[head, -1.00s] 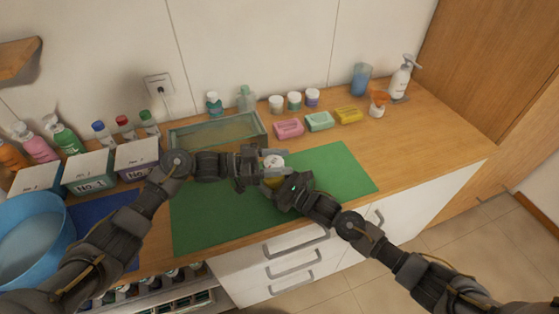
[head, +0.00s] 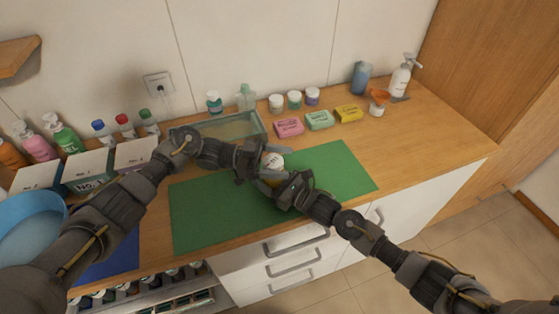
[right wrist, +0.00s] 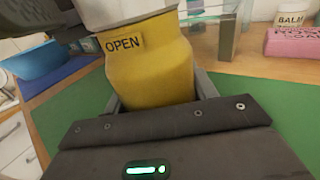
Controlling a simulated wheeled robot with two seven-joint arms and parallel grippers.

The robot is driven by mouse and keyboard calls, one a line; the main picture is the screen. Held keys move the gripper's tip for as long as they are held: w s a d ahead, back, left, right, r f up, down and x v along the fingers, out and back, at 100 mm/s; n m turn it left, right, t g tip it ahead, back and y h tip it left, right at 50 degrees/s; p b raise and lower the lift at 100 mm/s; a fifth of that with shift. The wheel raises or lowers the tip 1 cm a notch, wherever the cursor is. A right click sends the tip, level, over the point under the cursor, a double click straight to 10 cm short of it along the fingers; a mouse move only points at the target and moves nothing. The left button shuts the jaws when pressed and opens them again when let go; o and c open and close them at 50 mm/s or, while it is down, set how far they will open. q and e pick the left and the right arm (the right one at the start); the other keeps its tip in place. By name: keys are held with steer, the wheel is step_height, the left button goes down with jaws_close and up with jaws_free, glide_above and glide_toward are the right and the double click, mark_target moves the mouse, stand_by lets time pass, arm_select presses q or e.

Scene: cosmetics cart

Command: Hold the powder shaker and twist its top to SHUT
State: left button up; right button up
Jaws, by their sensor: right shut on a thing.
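The powder shaker has a yellow body (right wrist: 150,72) and a white top (right wrist: 125,10). The word OPEN shows on the body, just under the top. In the head view the white top (head: 273,160) shows above the green mat (head: 215,215), while the body is mostly hidden by my grippers. My right gripper (head: 272,184) is shut on the shaker's body and holds it upright. My left gripper (head: 270,161) is at the white top, with its fingers apart on either side; whether they touch it is unclear.
A glass tray (head: 235,127) stands behind my left gripper. Several soap bars, including a pink one (head: 289,127), and small jars stand at the back. Labelled boxes, bottles and a blue basin (head: 28,232) are at left. The mat's right side is clear.

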arm_select(q)
steer(key=w+a, duration=0.2)
steer(key=a, duration=1)
arm_select(e)
steer(key=o, duration=1.1)
steer(key=shift+d, duration=0.1)
